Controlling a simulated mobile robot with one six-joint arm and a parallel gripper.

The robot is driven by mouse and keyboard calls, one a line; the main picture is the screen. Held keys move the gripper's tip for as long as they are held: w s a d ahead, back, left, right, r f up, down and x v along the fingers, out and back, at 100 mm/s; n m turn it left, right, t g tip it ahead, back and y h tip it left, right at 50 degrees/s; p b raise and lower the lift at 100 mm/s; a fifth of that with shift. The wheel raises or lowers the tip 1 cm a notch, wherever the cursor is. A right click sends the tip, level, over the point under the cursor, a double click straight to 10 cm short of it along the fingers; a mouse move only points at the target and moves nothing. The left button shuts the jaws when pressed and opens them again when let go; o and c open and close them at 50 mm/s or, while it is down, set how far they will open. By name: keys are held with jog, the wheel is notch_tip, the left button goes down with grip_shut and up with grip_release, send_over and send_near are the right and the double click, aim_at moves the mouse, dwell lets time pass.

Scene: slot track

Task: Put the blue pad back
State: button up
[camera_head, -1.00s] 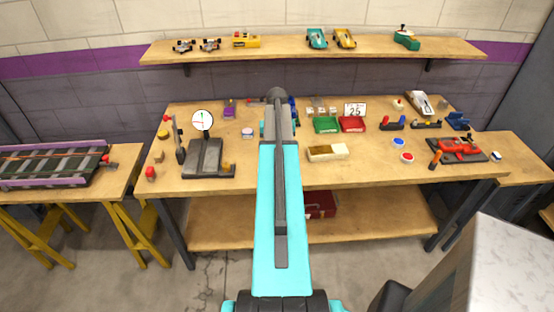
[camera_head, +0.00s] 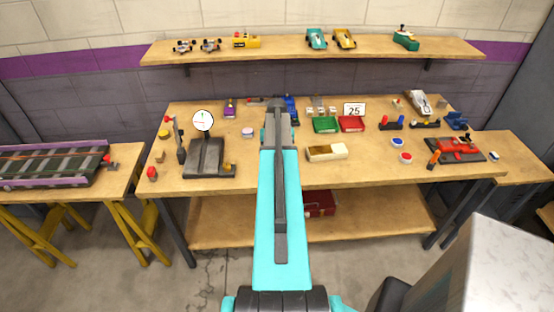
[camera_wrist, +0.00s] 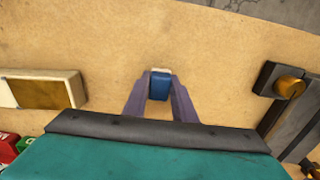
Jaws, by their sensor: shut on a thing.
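In the wrist view, my gripper (camera_wrist: 160,90) has its two purple-grey fingers on either side of a small blue block with a pale end, the blue pad (camera_wrist: 160,87). It is shut on the pad, with bare wooden table top around it. I cannot tell whether the pad touches the table. In the head view, my own turquoise arm hides the gripper and the pad.
The workbench (camera_head: 270,178) holds a dial scale (camera_head: 207,158) left of my arm and a cream open box (camera_head: 326,152) to its right. Green (camera_head: 326,125) and red (camera_head: 352,124) trays stand behind the box. A blue object (camera_head: 291,108) stands behind my arm.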

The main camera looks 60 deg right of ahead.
jog(key=shift+f, duration=0.15)
jog(key=o, duration=0.9)
jog(key=shift+o, duration=0.2)
jog(key=shift+r, duration=0.25)
notch_tip(320, 180, up, 12)
jog(key=b, duration=0.4)
jog(key=shift+s+f, duration=0.1)
jog(key=shift+f, duration=0.05)
dwell(0.7)
